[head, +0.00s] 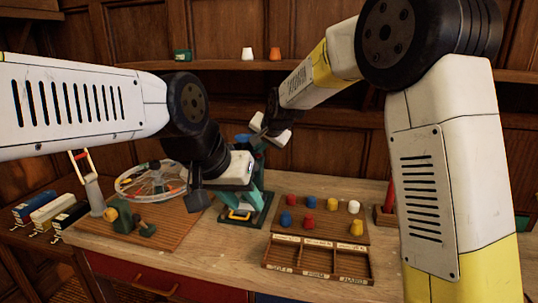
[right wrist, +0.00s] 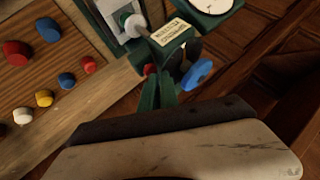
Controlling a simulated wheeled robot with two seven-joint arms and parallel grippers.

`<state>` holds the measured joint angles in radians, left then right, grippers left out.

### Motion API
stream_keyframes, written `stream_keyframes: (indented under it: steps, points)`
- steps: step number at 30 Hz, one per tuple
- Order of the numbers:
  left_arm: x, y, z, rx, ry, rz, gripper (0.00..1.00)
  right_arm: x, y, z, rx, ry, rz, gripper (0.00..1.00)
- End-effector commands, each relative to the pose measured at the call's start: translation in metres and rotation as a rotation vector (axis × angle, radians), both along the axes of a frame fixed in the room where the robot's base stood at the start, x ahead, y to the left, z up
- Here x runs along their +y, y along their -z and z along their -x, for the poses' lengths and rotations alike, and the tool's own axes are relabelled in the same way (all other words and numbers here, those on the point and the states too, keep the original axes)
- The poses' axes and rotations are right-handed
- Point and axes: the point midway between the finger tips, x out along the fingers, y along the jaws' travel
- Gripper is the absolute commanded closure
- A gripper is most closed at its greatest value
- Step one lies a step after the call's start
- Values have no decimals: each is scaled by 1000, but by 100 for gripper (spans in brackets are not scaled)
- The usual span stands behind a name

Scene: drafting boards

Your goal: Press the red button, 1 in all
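A brown board (head: 280,240) on the bench bears several small round coloured pieces, two of them red: one red piece (head: 309,219) in its front row and another red piece (head: 332,204) behind it. In the right wrist view a large red piece (right wrist: 17,53) and a smaller red one (right wrist: 88,65) show at the left. A small red spot (right wrist: 150,69) also shows beside a green device; I cannot tell which is the button. My left gripper (head: 222,185) hangs near the green device, left of the board. My right gripper (head: 270,131) is above and behind the device. Their finger openings are unclear.
The green device (head: 268,208) stands between a wire wheel (head: 150,181) and the board. A three-part wooden tray (head: 318,262) lies in front of the coloured pieces. A red post (head: 389,196) stands at right, close to my right arm. Small items sit on the back shelf.

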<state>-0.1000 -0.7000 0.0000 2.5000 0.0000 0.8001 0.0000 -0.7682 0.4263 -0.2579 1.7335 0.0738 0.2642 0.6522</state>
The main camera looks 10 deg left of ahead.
Motion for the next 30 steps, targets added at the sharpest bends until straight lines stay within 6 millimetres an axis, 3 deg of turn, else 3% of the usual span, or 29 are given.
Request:
stream_keyframes:
  steps: [1, 18, 30]
  points:
    - [0, 0, 0, 0, 0, 0, 64, 3, 13, 6, 24, -8, 17, 100]
    - [0, 0, 0, 0, 0, 0, 64, 6, 1, 7, 24, -10, 14, 100]
    - [0, 0, 0, 0, 0, 0, 64, 5, -41, 4, 13, -6, 9, 100]
